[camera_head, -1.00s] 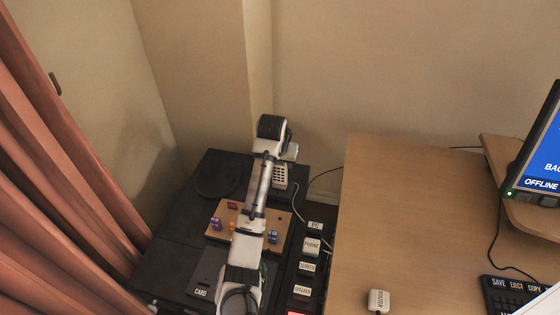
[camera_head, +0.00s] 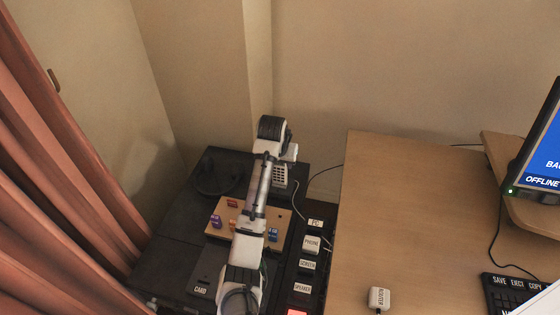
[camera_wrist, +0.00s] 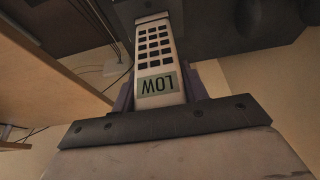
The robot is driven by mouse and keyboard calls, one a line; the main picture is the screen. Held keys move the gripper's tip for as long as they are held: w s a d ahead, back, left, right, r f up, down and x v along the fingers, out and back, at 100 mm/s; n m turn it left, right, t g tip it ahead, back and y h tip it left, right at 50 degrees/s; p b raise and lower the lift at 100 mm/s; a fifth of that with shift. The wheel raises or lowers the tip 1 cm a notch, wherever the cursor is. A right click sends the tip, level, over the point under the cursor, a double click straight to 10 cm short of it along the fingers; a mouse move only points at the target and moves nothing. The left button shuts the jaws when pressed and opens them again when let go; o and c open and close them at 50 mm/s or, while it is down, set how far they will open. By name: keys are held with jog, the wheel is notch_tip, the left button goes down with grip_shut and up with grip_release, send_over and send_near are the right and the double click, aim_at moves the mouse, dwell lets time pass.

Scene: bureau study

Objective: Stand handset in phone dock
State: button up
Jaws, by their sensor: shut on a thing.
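The handset (camera_wrist: 154,45) is pale, with a dark keypad and a greenish screen reading "LOW", upside down in the wrist view. My gripper (camera_wrist: 160,92) is shut on its near end, with a finger at each side. The far end of the handset points toward a dark surface at the top of the wrist view. In the head view, the handset's keypad (camera_head: 280,175) shows just below my wrist, over the back right of the black cabinet top. I cannot make out the phone dock; my arm and the handset cover part of that area. I cannot tell whether the handset touches anything.
A wooden board (camera_head: 224,230) with small coloured pieces lies on the black cabinet (camera_head: 176,233) under my arm. A dark headset-like thing (camera_head: 219,176) is at the back left. Labelled switches (camera_head: 312,244) and cords lie to the right, beside the wooden desk (camera_head: 400,215). A curtain hangs left.

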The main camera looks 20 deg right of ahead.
jog(key=shift+f, duration=0.55)
dwell(0.4)
jog(key=o, duration=1)
jog(key=shift+r, duration=0.1)
jog(key=p+v, duration=0.2)
jog(key=v, duration=1.1)
jog(key=shift+s+a+r+p, duration=0.15)
jog(key=shift+s+r+p, duration=0.05)
jog(key=shift+r+p, duration=0.1)
